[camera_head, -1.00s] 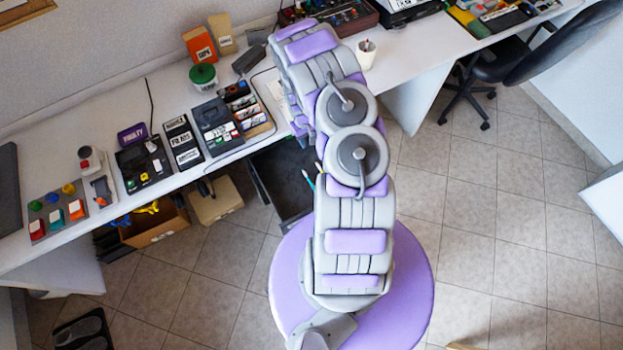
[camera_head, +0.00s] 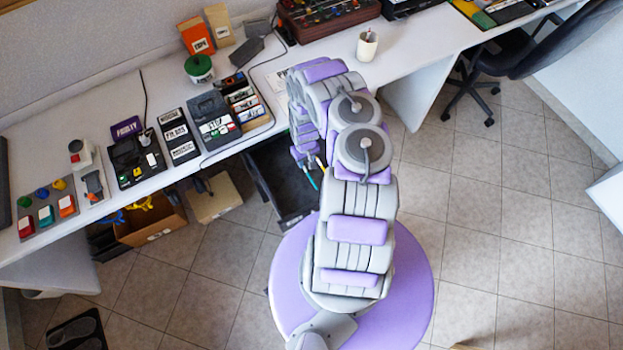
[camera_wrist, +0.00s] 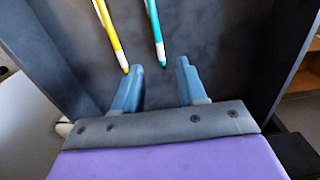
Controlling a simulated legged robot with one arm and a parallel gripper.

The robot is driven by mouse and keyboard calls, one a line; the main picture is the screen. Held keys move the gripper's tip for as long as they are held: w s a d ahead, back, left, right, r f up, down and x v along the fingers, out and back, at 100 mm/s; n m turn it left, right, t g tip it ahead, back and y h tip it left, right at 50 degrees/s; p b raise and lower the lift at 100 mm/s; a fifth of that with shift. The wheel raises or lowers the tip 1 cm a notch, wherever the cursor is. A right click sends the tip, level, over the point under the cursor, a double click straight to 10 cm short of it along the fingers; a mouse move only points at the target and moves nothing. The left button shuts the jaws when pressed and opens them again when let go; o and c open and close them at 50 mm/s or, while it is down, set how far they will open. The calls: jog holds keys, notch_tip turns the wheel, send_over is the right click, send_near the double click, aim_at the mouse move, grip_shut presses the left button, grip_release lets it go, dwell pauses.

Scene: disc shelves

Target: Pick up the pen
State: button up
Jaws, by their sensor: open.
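Two pens lie in an open dark drawer. In the wrist view, a yellow and white pen (camera_wrist: 111,36) is at the left and a teal and white pen (camera_wrist: 155,32) is right of it. Both tips point toward my gripper (camera_wrist: 157,78). My gripper is open with two blue fingers and nothing held. The teal tip shows just beyond the gap between the fingertips; the yellow tip is by the left fingertip. In the head view, the teal pen (camera_head: 311,178) shows left of my arm, which hides my gripper.
The dark drawer (camera_head: 262,180) hangs open below the white desk (camera_head: 225,157), its walls close around my gripper in the wrist view. Cardboard boxes (camera_head: 213,198) stand under the desk at left. A chair (camera_head: 490,70) stands at right. Tiled floor (camera_head: 490,230) is clear at right.

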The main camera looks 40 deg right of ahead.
aim_at(307, 174)
jog(key=a+f, duration=0.1)
jog(key=f+b, duration=0.1)
jog(key=shift+a+f, duration=0.4)
jog(key=f+b, duration=0.1)
jog(key=d+f+b, duration=0.1)
jog(key=f, duration=0.1)
jog(key=s+d+f+b, duration=0.1)
jog(key=f, duration=0.1)
jog(key=shift+d, duration=0.2)
jog(key=shift+a+f, duration=0.15)
jog(key=shift+f, duration=0.1)
jog(key=shift+a+r, duration=0.2)
jog(key=shift+a, duration=0.35)
jog(key=shift+d+f, duration=0.2)
jog(key=shift+d, duration=0.35)
jog(key=c, duration=0.7)
grip_shut()
jog(key=shift+a+r, duration=0.15)
jog(key=shift+a, duration=0.3)
